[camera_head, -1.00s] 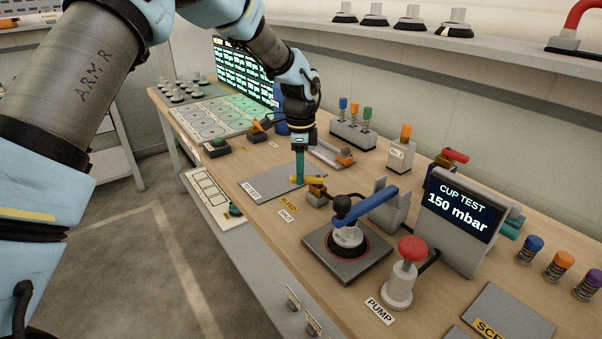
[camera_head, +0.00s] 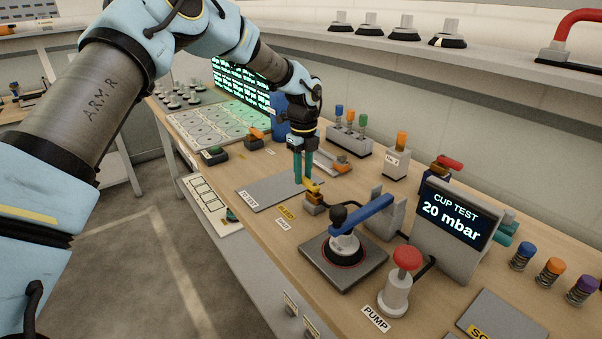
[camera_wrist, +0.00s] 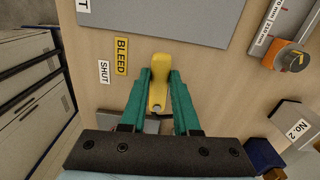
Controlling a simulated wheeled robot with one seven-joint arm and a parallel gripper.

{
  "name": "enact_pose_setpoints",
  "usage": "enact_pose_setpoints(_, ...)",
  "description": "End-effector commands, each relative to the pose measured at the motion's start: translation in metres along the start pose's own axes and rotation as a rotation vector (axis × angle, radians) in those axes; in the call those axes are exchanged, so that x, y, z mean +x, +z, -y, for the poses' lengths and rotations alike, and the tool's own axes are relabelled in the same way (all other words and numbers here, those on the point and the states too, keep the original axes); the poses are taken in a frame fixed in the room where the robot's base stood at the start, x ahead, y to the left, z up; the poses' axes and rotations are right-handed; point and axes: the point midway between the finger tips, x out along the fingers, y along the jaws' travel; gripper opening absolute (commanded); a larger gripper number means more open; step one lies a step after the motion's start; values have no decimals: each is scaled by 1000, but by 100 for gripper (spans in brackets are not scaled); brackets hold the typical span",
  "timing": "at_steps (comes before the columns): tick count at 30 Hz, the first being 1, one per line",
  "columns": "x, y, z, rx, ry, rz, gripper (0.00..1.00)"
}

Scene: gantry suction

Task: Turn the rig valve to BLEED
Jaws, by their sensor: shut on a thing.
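The rig valve (camera_head: 314,205) stands on the bench, with a short yellow handle (camera_wrist: 158,84) on top. My gripper (camera_head: 303,180) points down over it, its green fingers on either side of the handle and shut on it. In the wrist view the handle points up the picture, between the fingers (camera_wrist: 159,90). The yellow BLEED label (camera_wrist: 121,57) and the white SHUT label (camera_wrist: 105,72) lie left of the handle. The valve body is mostly hidden by my gripper in the wrist view. The CUP TEST display (camera_head: 452,215) reads 20 mbar.
A suction cup on a plate (camera_head: 343,245) under a blue arm stands in front of the valve. The red-topped PUMP (camera_head: 402,270) is to its right. A grey plate (camera_head: 275,190) lies left of the valve. A No. 2 block (camera_head: 397,160) stands behind.

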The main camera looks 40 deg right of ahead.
Motion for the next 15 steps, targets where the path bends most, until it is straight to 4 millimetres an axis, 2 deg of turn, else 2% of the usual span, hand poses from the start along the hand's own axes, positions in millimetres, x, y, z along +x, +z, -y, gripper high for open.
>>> enact_pose_setpoints(15, -1, -1, 5, 88, -2, 1, 0)
